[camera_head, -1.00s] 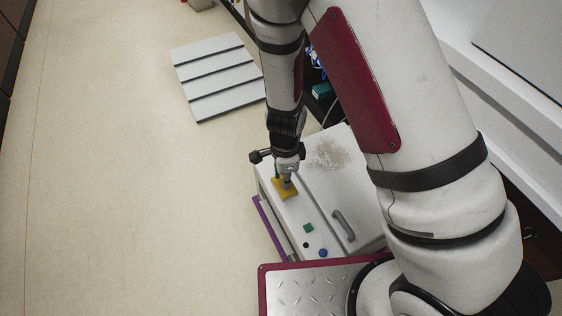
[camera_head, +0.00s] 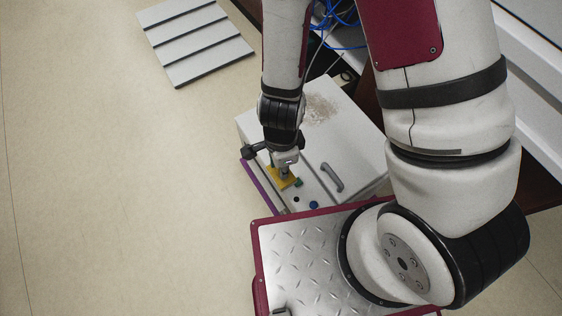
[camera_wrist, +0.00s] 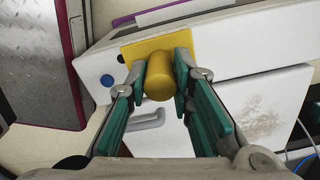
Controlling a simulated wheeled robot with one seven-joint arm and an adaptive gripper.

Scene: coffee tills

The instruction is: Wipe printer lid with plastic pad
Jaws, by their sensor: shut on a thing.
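The plastic pad is a yellow square plate (camera_wrist: 130,50) with a round yellow knob (camera_wrist: 158,76). My gripper (camera_wrist: 160,72) is shut on the knob, its fingers on either side. In the head view the pad (camera_head: 285,181) is at the printer's button strip, beside the lid; whether it touches the surface I cannot tell. The white printer lid (camera_head: 345,137) is closed and has a grey handle (camera_head: 332,178). A brown, speckled dirt patch (camera_head: 320,108) lies on the lid's far part, apart from the pad. The patch also shows in the wrist view (camera_wrist: 262,116).
A green button (camera_head: 298,183) and a blue button (camera_head: 314,205) sit near the pad. Blue cables (camera_head: 340,20) hang behind the printer. A slatted grey panel (camera_head: 195,42) lies on the floor at upper left. The floor at left is clear.

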